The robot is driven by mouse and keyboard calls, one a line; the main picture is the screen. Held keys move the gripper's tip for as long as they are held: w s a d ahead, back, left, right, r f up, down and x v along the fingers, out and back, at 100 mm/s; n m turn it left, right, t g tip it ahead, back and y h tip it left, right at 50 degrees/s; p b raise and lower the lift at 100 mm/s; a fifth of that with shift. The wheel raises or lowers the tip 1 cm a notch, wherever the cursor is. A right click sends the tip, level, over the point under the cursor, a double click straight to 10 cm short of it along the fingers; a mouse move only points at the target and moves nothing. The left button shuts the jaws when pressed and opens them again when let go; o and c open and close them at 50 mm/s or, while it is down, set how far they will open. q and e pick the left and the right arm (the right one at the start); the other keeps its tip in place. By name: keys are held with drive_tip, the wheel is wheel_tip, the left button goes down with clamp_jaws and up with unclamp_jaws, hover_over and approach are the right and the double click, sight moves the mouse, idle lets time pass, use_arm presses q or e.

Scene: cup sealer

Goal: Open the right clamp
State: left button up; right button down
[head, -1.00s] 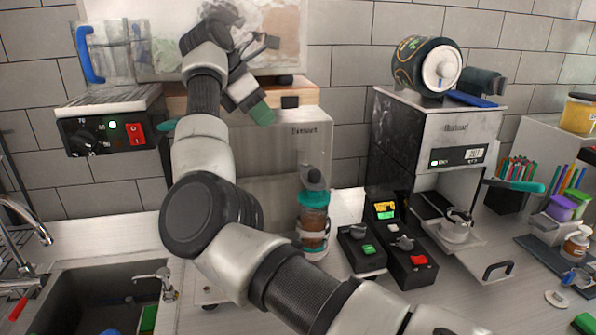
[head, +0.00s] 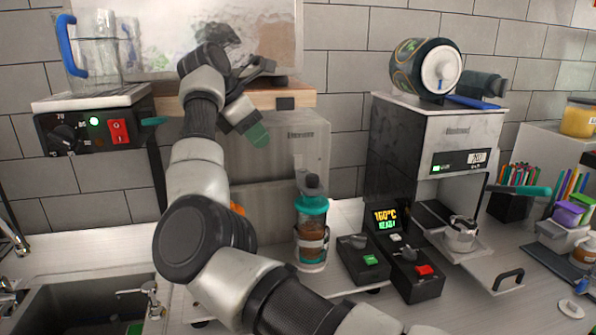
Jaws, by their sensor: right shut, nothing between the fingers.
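My right gripper (head: 257,134) hangs down from its wrist, with its green fingertip pad in front of the upper front of a grey metal machine (head: 307,150). Its fingers are shut with nothing between them. I cannot pick out the right clamp for sure. My right arm covers the left part of the grey machine and whatever lies behind it. A small orange part (head: 237,209) shows just beside the arm's large joint. My left gripper is out of view.
A box with a red switch (head: 118,131) carries a clear jug (head: 97,50) at left. A turquoise-lidded bottle (head: 312,235) and black control boxes (head: 415,275) stand right of the arm. A tall machine (head: 460,130) with a cup is farther right. The sink (head: 85,300) is lower left.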

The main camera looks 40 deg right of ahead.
drive_tip(key=p, duration=0.3)
approach(306, 183)
wheel_tip(306, 183, down, 3)
drive_tip(key=d, duration=0.1)
drive_tip(key=d+f+p, duration=0.1)
drive_tip(key=s+d, duration=0.1)
drive_tip(key=shift+f+p, duration=0.3)
drive_tip(key=shift+p, duration=0.1)
drive_tip(key=shift+s+d+f, duration=0.1)
drive_tip(key=shift+d+f, duration=0.2)
drive_tip(key=shift+d, duration=0.1)
